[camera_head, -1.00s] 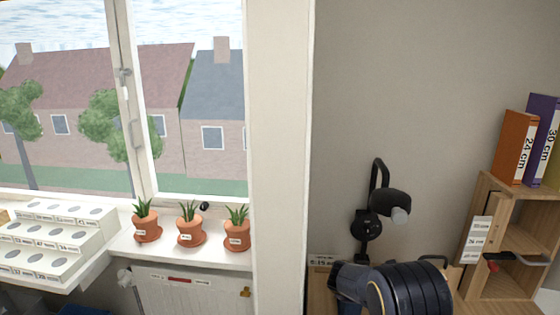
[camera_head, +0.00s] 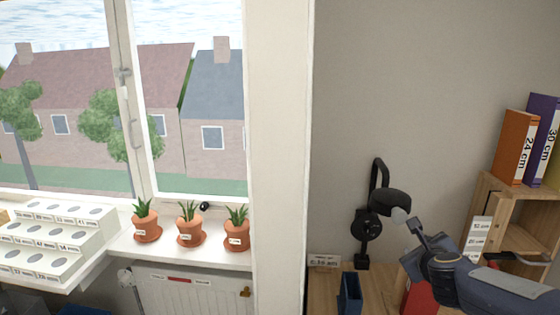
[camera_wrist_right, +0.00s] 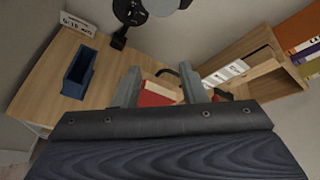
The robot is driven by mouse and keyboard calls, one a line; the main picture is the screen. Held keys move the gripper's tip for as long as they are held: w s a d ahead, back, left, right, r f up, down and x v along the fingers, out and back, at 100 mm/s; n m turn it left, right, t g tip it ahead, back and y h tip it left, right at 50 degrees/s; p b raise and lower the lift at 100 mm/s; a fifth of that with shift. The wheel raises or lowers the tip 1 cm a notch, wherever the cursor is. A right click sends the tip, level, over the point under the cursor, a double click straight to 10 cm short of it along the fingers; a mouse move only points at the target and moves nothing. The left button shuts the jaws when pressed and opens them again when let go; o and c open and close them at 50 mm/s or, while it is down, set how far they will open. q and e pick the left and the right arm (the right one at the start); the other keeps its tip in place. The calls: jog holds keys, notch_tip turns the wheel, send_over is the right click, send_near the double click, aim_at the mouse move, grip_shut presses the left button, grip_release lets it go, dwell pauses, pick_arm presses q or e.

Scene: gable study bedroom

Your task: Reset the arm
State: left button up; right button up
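My right gripper (camera_head: 413,242) is raised over the wooden desk (camera_head: 380,285), at the right of the head view, in front of the black lamp. In the right wrist view, the two grey fingers of the right gripper (camera_wrist_right: 158,76) stand apart with nothing held between them. A red object (camera_wrist_right: 157,94) shows beyond the gap, on the desk; in the head view the red object (camera_head: 416,298) is partly covered by my right arm. My left gripper is in neither view.
The black lamp (camera_head: 366,224) stands behind the gripper. A dark blue open holder (camera_head: 350,294) and a label card (camera_head: 323,262) are on the desk. A wooden shelf (camera_head: 484,190) with upright binders is at right. Potted plants (camera_head: 190,224) line the sill at left.

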jog(key=s+a+r+n+y, duration=0.3)
jog(key=s+a+n+y, duration=0.35)
jog(key=s+n, duration=0.45)
jog(key=s+a+f+n+g, duration=0.1)
jog(key=s+f+n+g, duration=0.1)
jog(key=s+n, duration=0.4)
jog(key=s+a+f+n+g, duration=0.2)
jog(key=s+f+n, duration=0.3)
jog(key=s, duration=0.4)
jog(key=s+a+f+n+g, duration=0.2)
jog(key=s+f+n+g, duration=0.1)
jog(key=s+n, duration=0.4)
jog(key=shift+s+a+f, duration=0.25)
jog(key=shift+s+f, duration=0.1)
jog(key=shift+f, duration=0.4)
jog(key=shift+y, duration=0.25)
